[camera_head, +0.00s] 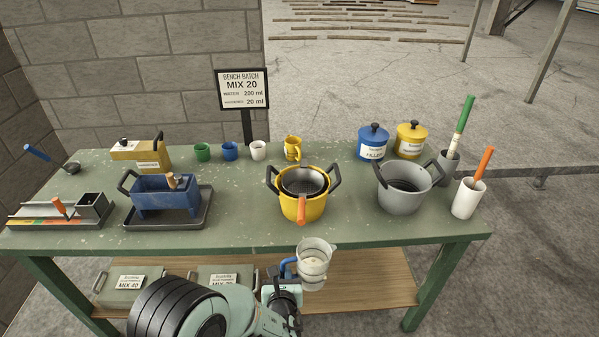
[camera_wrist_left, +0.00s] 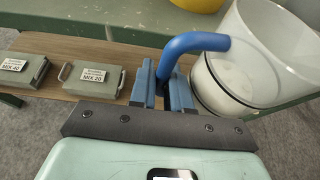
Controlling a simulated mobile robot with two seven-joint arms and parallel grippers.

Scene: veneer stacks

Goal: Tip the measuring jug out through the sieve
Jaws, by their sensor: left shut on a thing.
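My left gripper (camera_head: 283,290) is shut on the blue handle of the clear measuring jug (camera_head: 314,263). The jug is held upright in front of the table's front edge, with whitish contents low in it. In the left wrist view the gripper (camera_wrist_left: 174,88) grips the blue handle (camera_wrist_left: 195,43), and the jug (camera_wrist_left: 262,60) is at the right. The sieve (camera_head: 304,181), dark with an orange handle (camera_head: 301,215), rests in the yellow pot (camera_head: 303,207) on the table. The jug is apart from it, nearer to me. My right gripper is not in view.
A grey pot (camera_head: 405,200) stands right of the yellow one, near a white holder (camera_head: 467,198). A blue box (camera_head: 163,197) on a dark tray (camera_head: 135,219) stands left. A yellow jug (camera_head: 292,148) and several cups stand behind. Boxes (camera_head: 133,283) lie on the lower shelf (camera_head: 365,282).

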